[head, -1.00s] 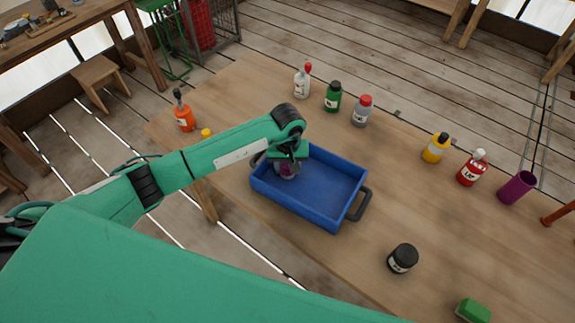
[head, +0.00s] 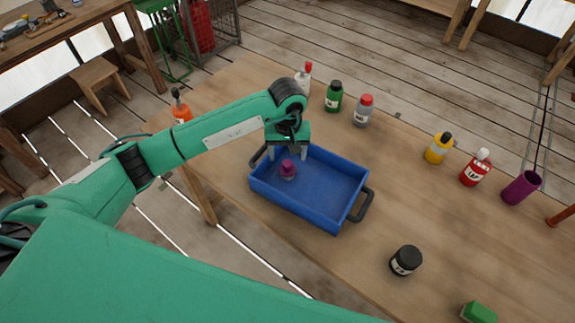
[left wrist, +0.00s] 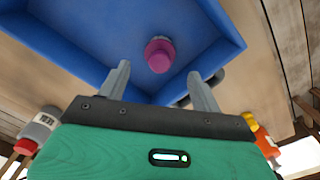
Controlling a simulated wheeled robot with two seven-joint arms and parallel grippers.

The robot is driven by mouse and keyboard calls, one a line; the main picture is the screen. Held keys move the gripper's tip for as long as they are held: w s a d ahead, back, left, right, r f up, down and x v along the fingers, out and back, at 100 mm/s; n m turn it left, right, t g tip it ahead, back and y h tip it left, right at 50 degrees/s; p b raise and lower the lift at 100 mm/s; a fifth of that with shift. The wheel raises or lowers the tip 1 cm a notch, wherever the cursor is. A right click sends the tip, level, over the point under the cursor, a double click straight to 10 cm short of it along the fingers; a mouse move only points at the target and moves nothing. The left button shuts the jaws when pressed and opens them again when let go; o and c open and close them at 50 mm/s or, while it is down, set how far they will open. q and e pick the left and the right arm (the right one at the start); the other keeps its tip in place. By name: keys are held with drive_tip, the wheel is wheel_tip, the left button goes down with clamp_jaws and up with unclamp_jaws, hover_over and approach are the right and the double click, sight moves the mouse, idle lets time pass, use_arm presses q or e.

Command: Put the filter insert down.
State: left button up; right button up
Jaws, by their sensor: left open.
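The filter insert, a small purple-magenta piece (head: 287,168), stands in the blue tray (head: 322,192) near its left end. It also shows in the left wrist view (left wrist: 159,55), on the tray floor beyond the fingertips. My left gripper (head: 288,153) is open and empty, just above and behind the purple piece and apart from it. In the left wrist view its two fingers (left wrist: 160,85) are spread wide with nothing between them. My right gripper is not in view.
Behind the tray stand a white bottle (head: 304,80), a green bottle (head: 334,97) and a grey bottle (head: 363,110). To the right are a yellow bottle (head: 438,148), a red bottle (head: 475,168) and a purple cup (head: 521,187). A black jar (head: 405,260) stands at the front. An orange bottle (head: 181,106) is at left.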

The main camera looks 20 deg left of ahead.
sight(287, 163)
use_arm(q)
drive_tip(key=shift+r+b, duration=0.6)
drive_tip(key=shift+r, duration=2.1)
